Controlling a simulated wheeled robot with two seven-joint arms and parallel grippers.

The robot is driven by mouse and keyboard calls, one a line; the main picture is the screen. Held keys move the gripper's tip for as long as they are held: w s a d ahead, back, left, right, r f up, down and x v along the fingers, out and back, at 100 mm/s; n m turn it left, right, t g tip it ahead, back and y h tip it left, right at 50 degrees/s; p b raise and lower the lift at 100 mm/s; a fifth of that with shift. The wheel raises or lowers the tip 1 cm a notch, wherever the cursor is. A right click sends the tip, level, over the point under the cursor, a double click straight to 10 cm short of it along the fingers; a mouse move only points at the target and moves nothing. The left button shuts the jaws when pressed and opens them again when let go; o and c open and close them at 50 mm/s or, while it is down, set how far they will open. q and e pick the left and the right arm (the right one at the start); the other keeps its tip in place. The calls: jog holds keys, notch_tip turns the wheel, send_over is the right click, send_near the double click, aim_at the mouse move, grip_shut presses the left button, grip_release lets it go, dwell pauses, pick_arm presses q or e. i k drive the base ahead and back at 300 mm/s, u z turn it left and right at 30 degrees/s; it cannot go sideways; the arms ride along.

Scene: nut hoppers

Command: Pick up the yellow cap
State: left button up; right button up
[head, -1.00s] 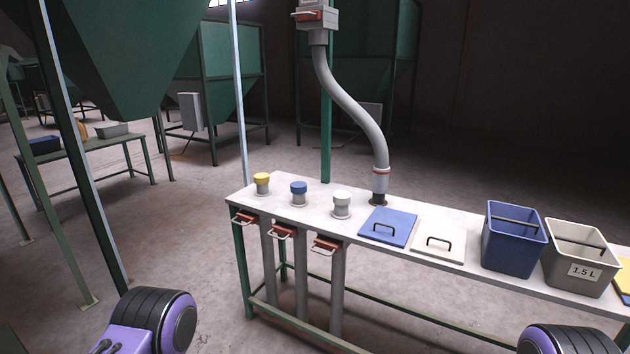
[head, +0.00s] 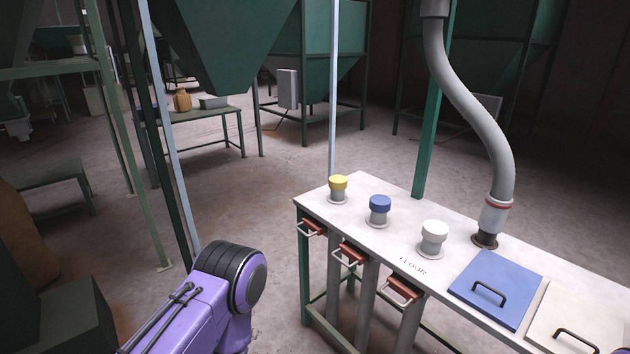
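The yellow cap (head: 338,182) sits on a short grey pipe stub at the far left end of the white-topped bench (head: 400,232). A blue cap (head: 380,203) and a white cap (head: 434,228) sit on similar stubs to its right. A purple and black part of my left arm (head: 225,290) shows at the lower left, apart from the bench. Neither of my grippers is in view.
A grey hose (head: 468,100) comes down onto the bench right of the white cap. A blue lid (head: 496,288) and a white lid (head: 580,325) with black handles lie at the right. Red slide gates with handles (head: 348,253) stick out below the bench's front edge. Green posts stand at left.

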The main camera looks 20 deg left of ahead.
aim_at(336, 182)
jog(key=u, duration=2)
jog(key=i, duration=2.75)
jog(key=z, duration=2.05)
